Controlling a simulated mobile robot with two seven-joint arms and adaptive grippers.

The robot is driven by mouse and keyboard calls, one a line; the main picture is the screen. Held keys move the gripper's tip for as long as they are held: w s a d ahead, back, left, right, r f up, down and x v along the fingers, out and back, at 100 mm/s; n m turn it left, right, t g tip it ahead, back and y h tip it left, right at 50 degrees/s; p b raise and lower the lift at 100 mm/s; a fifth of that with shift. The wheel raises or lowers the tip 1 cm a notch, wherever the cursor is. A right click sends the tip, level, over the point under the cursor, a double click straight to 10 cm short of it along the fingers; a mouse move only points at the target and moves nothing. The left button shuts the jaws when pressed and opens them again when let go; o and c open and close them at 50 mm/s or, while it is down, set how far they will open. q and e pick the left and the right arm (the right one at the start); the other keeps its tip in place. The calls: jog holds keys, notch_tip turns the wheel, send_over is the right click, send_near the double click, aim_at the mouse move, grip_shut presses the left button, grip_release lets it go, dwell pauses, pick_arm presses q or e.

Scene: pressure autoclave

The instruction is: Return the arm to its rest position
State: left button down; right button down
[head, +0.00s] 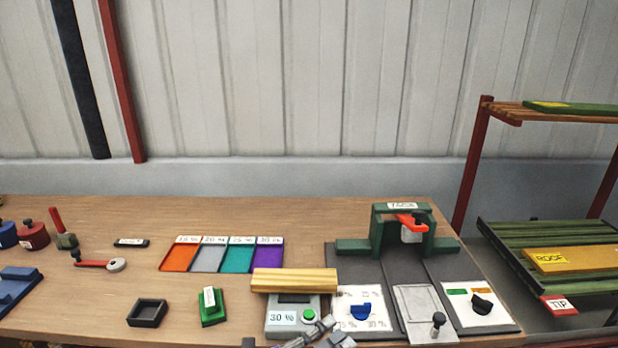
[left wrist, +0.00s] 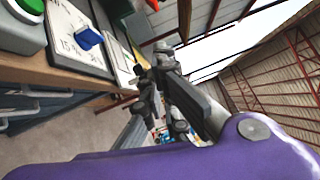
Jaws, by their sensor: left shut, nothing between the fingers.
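In the left wrist view the gripper (left wrist: 152,72) lies beside the table edge, apart from the blue knob (left wrist: 88,38) and the green button (left wrist: 30,8). In the head view it is close to the meter box (head: 292,318) reading 30 % and the blue knob (head: 361,312). My right gripper is in neither view.
A wooden table (head: 205,213) carries four coloured trays (head: 222,256), a wooden block (head: 294,281), a green block (head: 212,307), a black box (head: 147,312) and a green clamp stand (head: 383,232). A rack (head: 474,165) with boards stands right. Drawers (left wrist: 50,100) lie below the table.

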pick_arm(q)
jog(key=s+a+f+n+t+y, duration=0.1)
jog(key=s+a+f+n+y, duration=0.4)
jog(key=a+f+n, duration=0.4)
jog(key=s+a+f+n+t+y, duration=0.2)
jog(key=a+f+n+y, duration=0.55)
jog(key=n, duration=0.45)
jog(key=s+a+f+n+g+y, duration=0.1)
jog(key=s+a+f+n+g, duration=0.1)
jog(key=s+f, duration=0.4)
jog(key=s+a+f+n+g+y, duration=0.1)
jog(key=s+a+f+n+g, duration=0.2)
jog(key=s, duration=0.7)
notch_tip(320, 180, down, 3)
jog(key=a+n, duration=0.2)
jog(key=n, duration=0.1)
jog(key=shift+s+n+g+p, duration=0.3)
jog(key=shift+p, duration=0.05)
jog(key=shift+a+y, duration=0.1)
jog(key=shift+y, duration=0.15)
